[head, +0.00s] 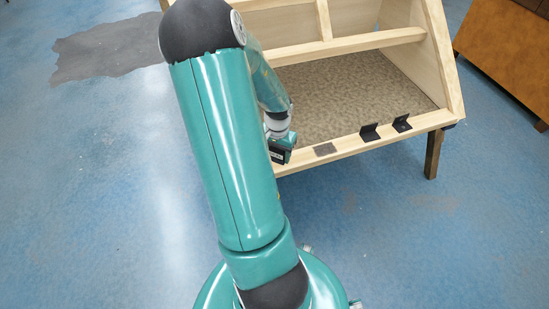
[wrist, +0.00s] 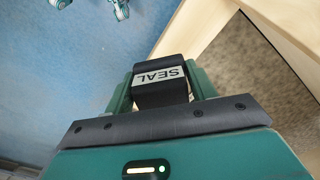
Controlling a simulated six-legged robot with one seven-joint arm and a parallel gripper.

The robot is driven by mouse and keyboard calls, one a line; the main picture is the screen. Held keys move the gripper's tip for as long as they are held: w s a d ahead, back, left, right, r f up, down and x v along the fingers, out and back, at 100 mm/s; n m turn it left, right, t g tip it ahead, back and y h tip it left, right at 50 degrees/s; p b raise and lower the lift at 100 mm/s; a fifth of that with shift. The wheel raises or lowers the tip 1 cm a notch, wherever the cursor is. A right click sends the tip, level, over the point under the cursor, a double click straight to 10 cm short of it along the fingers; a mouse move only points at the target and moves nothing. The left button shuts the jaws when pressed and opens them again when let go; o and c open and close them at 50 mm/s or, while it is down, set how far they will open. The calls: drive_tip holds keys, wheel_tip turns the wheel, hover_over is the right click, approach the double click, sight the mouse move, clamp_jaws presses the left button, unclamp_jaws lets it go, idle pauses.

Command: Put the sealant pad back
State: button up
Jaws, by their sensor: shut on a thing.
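The sealant pad (wrist: 163,92) is a black block with a pale label reading SEAL, seen upside down in the wrist view. My gripper (head: 280,150) is shut on it, with a green finger on either side of the pad. In the head view the gripper is beside the front rail (head: 350,143) of the wooden frame, near the rail's left part.
On the front rail are a flat dark grey patch (head: 325,149) and two black angled brackets (head: 370,131) (head: 402,124). Behind the rail lies a speckled brown panel (head: 345,95). A brown wooden piece (head: 510,45) stands at right. The blue floor in front is clear.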

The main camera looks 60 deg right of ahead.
sight(274, 165)
drive_tip(key=f, duration=0.1)
drive_tip(key=w+d+f, duration=0.1)
drive_tip(key=d+f, duration=0.1)
drive_tip(key=shift+w, duration=0.4)
drive_tip(key=shift+f, duration=1.65)
drive_tip(key=shift+f, duration=0.15)
drive_tip(key=o, duration=1)
drive_tip(key=shift+c, duration=0.2)
wheel_tip(274, 165, up, 12)
drive_tip(key=shift+r, duration=0.2)
